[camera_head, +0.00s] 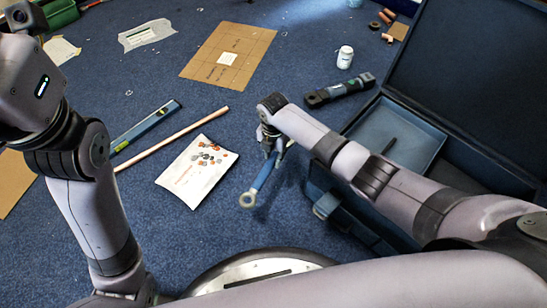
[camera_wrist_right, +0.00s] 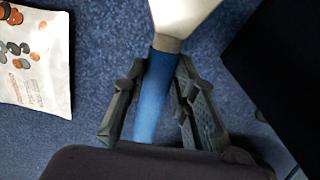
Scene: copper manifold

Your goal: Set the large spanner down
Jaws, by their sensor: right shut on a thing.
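The large spanner (camera_head: 261,180) has a blue handle and a pale metal ring end that points toward the lower left in the head view. My right gripper (camera_head: 273,146) is shut on its blue handle. In the right wrist view the spanner's handle (camera_wrist_right: 152,95) runs between the two fingers of the right gripper (camera_wrist_right: 155,88), with a bright metal part beyond it. The spanner's far end is hidden by the gripper in the head view. How high it is above the carpet I cannot tell. My left arm shows at the left, but its fingers are out of view.
An open dark blue toolbox (camera_head: 440,145) stands at the right. A white sheet with copper-coloured pieces (camera_head: 195,172) lies left of the spanner. A copper pipe (camera_head: 175,138), a spirit level (camera_head: 147,124), a black tool (camera_head: 340,90), a white bottle (camera_head: 345,57) and cardboard (camera_head: 256,70) lie around.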

